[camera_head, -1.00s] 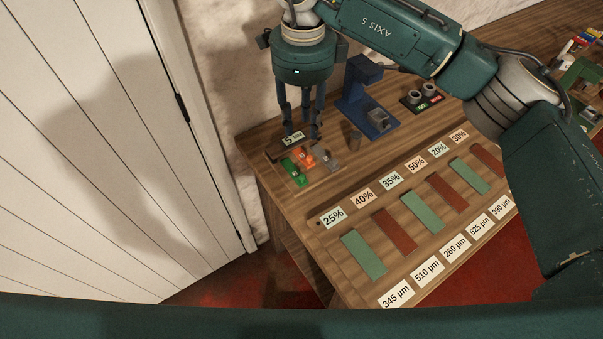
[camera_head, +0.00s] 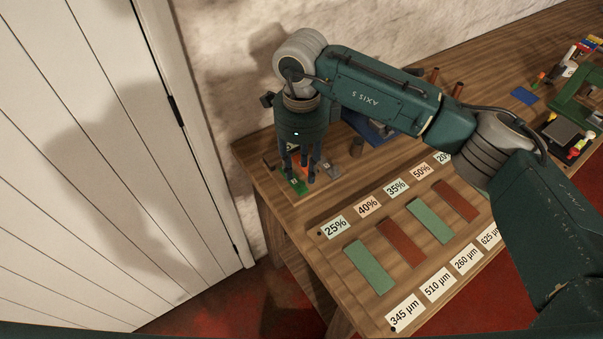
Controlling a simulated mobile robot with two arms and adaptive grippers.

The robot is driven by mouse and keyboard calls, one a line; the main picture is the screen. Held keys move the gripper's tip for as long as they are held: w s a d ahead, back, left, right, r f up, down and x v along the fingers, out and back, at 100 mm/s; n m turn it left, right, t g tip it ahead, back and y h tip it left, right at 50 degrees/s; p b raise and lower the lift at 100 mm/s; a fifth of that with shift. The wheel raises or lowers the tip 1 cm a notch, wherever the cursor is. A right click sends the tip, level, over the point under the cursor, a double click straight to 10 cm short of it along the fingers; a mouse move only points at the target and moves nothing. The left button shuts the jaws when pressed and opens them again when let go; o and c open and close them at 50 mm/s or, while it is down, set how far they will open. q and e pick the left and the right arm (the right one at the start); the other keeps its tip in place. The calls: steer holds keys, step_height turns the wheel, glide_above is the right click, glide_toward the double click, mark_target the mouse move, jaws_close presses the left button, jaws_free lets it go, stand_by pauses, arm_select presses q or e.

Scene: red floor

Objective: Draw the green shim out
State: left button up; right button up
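A green shim (camera_head: 296,186) sits at the near left of a small group of coloured pieces at the left end of the wooden bench. An orange piece (camera_head: 304,160) is just behind it, partly hidden by my fingers, and a grey piece (camera_head: 328,169) is to its right. My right gripper (camera_head: 301,176) points down over this group. Its fingers are spread apart, with the tips close to the green and orange pieces. Contact with the green shim cannot be told. My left gripper is not in view.
Green and red strips (camera_head: 370,268) lie in a row on the wooden bench (camera_head: 300,225), with percent labels (camera_head: 335,227) behind and micrometre labels (camera_head: 404,315) in front. A blue stand (camera_head: 366,127) is behind, partly covered by my arm. A white door (camera_head: 80,160) is at left.

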mark_target(301, 183)
steer(key=shift+f+p, duration=0.4)
steer(key=shift+f, duration=1.75)
